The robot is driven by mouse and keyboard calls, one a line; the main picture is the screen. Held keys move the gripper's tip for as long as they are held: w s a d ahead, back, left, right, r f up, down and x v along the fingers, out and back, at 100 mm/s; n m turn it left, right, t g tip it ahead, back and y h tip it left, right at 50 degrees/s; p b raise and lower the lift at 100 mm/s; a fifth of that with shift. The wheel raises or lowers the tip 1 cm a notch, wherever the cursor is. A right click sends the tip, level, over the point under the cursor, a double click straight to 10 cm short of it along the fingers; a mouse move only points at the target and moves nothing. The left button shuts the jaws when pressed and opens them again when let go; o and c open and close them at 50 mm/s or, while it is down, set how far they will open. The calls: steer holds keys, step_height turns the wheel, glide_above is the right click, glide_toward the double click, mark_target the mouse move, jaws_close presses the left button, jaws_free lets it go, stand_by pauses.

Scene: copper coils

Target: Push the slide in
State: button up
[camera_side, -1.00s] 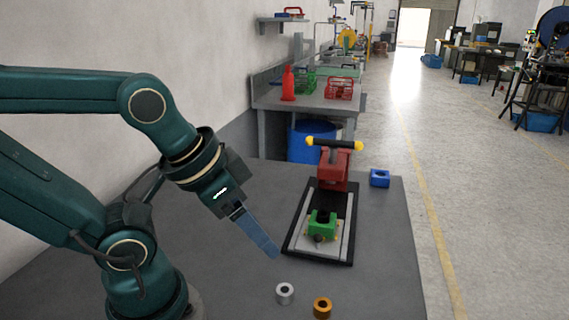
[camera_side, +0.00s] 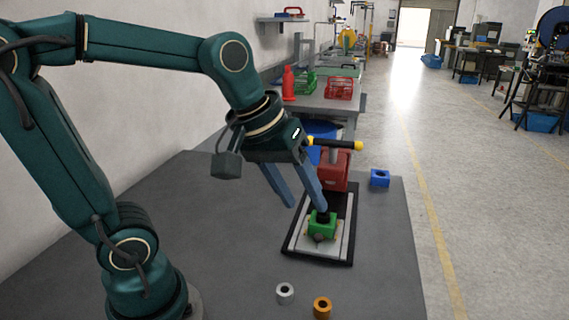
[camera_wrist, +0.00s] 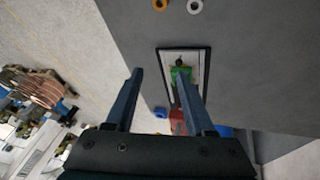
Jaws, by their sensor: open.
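The slide is a green block (camera_side: 321,226) with a dark knob at its front, on the light plate of a black-framed fixture (camera_side: 292,250). A red press (camera_side: 334,172) with a black, yellow-ended handle (camera_side: 338,144) stands at the fixture's back. My gripper (camera_side: 308,207) is open and empty, with its blue fingers angled down above the fixture.
A silver ring (camera_side: 285,293) and an orange ring (camera_side: 322,307) lie at the table's front. A blue block (camera_side: 380,178) sits at the right back. The grey table (camera_side: 230,225) is clear left of the fixture.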

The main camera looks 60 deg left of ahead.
steer(key=w+a+f+n+g, duration=0.2)
steer(key=w+a+f+n, duration=0.15)
steer(key=w, duration=0.25)
steer(key=n+g, duration=0.1)
steer(key=n, duration=0.1)
glide_above(317, 234)
step_height(317, 234, down, 5)
steer(key=shift+s+a+f+h, duration=0.2)
steer(key=shift+s+f+h, duration=0.1)
steer(key=shift+s+f, duration=0.15)
steer(key=shift+x, duration=2.25)
steer(key=shift+s, duration=0.1)
jaws_close()
